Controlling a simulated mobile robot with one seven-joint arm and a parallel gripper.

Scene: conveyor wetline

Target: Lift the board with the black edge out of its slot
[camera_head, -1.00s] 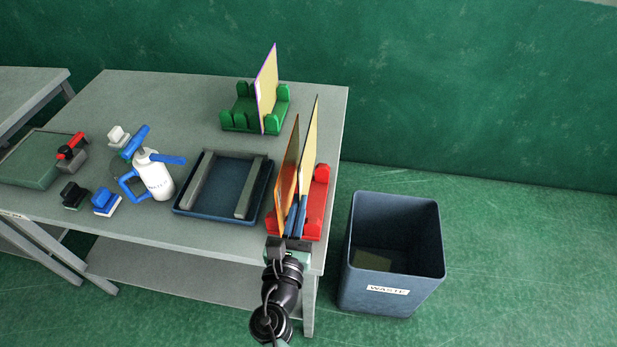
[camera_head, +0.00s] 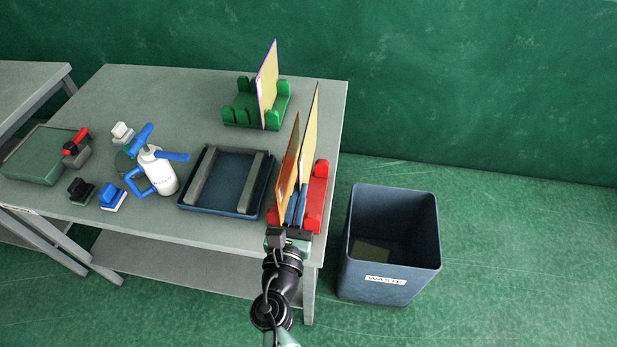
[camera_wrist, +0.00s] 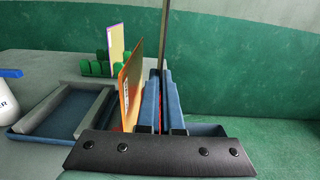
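The board with the black edge (camera_head: 311,128) is a tall, pale yellow board standing upright at the red rack (camera_head: 320,185). In the wrist view I see this board (camera_wrist: 164,35) nearly edge-on, as a thin dark strip. My gripper (camera_head: 296,207) has its blue fingers on either side of its lower part; the fingers (camera_wrist: 161,95) look closed against it in the wrist view. Its bottom edge is hidden, so I cannot tell how far it sits in the slot. An orange board (camera_head: 287,168) stands close on the left, also in the wrist view (camera_wrist: 131,88).
A dark blue tray (camera_head: 187,205) lies left of the rack. A green rack (camera_head: 240,126) with a purple-edged board (camera_head: 267,85) stands behind. A white spray bottle (camera_head: 163,175) and several small tools are farther left. A waste bin (camera_head: 385,265) stands right of the table.

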